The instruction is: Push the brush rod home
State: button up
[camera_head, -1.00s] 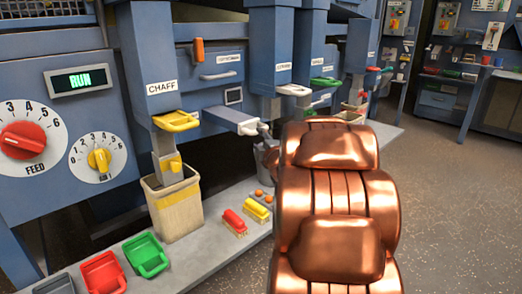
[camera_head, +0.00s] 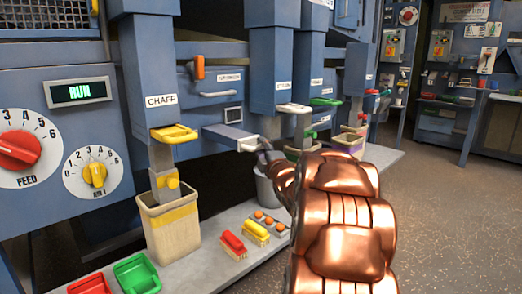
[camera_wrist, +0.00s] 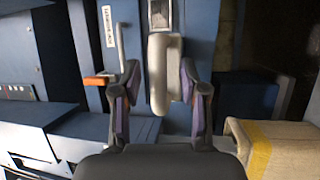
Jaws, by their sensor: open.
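A pale, rounded handle (camera_head: 247,144) sits on the end of a flat blue-grey bar (camera_head: 222,134) that sticks out from the machine; I take this to be the brush rod. My gripper (camera_head: 266,148) is right by the handle, partly hidden by my copper arm. In the wrist view the handle (camera_wrist: 160,75) stands between my two open fingers (camera_wrist: 160,85), nearer the right one. I cannot tell whether a finger touches it.
A yellow slide handle (camera_head: 174,133) and a cream bin (camera_head: 170,225) are left of the bar. Open floor (camera_head: 440,220) is at right.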

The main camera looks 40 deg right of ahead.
jog(key=shift+w+d+r, duration=0.2)
jog(key=shift+w+d, duration=0.1)
jog(key=shift+w, duration=0.35)
jog(key=shift+c, duration=0.3)
grip_shut()
